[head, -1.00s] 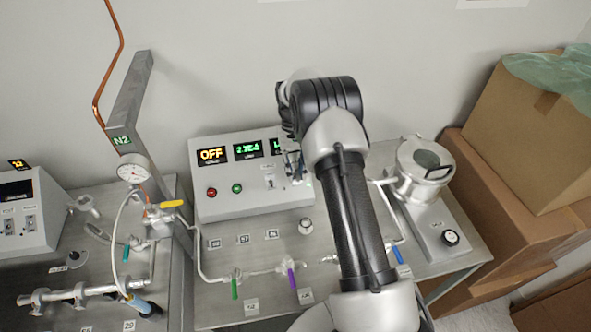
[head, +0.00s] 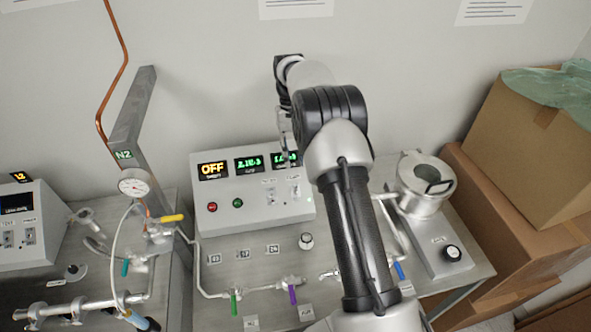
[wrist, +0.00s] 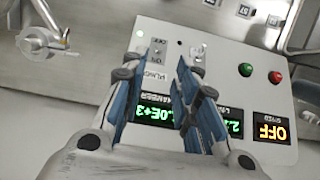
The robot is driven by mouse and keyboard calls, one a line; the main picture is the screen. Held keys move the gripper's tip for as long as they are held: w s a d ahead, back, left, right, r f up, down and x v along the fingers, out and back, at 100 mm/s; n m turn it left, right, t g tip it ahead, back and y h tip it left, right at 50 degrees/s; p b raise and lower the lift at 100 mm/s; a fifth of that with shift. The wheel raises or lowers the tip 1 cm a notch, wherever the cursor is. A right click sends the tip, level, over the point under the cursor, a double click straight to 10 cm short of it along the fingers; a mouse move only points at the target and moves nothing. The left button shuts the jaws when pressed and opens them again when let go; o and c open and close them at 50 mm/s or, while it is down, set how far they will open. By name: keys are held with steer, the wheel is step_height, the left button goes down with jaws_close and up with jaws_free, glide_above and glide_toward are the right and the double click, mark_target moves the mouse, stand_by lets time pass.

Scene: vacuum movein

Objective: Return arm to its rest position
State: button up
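My arm rises through the middle of the head view, with its wrist up against the wall background above the grey control box (head: 255,215). My gripper (wrist: 168,50) shows in the wrist view with two blue-padded fingers apart and nothing between them. In the head view the gripper is mostly hidden behind my wrist, with a sliver showing near the box's top right. The control box lies beyond the fingers in the wrist view, upside down, with its lit displays and its red and green buttons. It reads OFF on the left display.
A metal chamber with a round lid (head: 425,185) stands right of my arm. Cardboard boxes (head: 530,150) are stacked at the far right. A steel post (head: 130,130), a gauge (head: 133,182) and a copper pipe stand left. Valves with coloured handles line the bench front.

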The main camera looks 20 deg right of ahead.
steer(key=shift+w+r, duration=0.15)
steer(key=shift+r, duration=0.55)
steer(key=s+a+r+n+t+b, duration=0.1)
steer(key=s+a+r+t+b, duration=0.5)
steer(key=s+r, duration=0.8)
steer(key=s+a+f+b, duration=0.2)
steer(key=s+a+f, duration=0.1)
steer(key=s, duration=0.8)
steer(key=s+a+f+n+t+b, duration=0.1)
steer(key=s+a+f+b, duration=0.1)
steer(key=s, duration=0.9)
step_height(320, 180, down, 2)
steer(key=shift+s+a+f+h, duration=0.15)
steer(key=shift+a+h, duration=0.15)
steer(key=shift+a, duration=0.25)
steer(key=shift+d, duration=0.15)
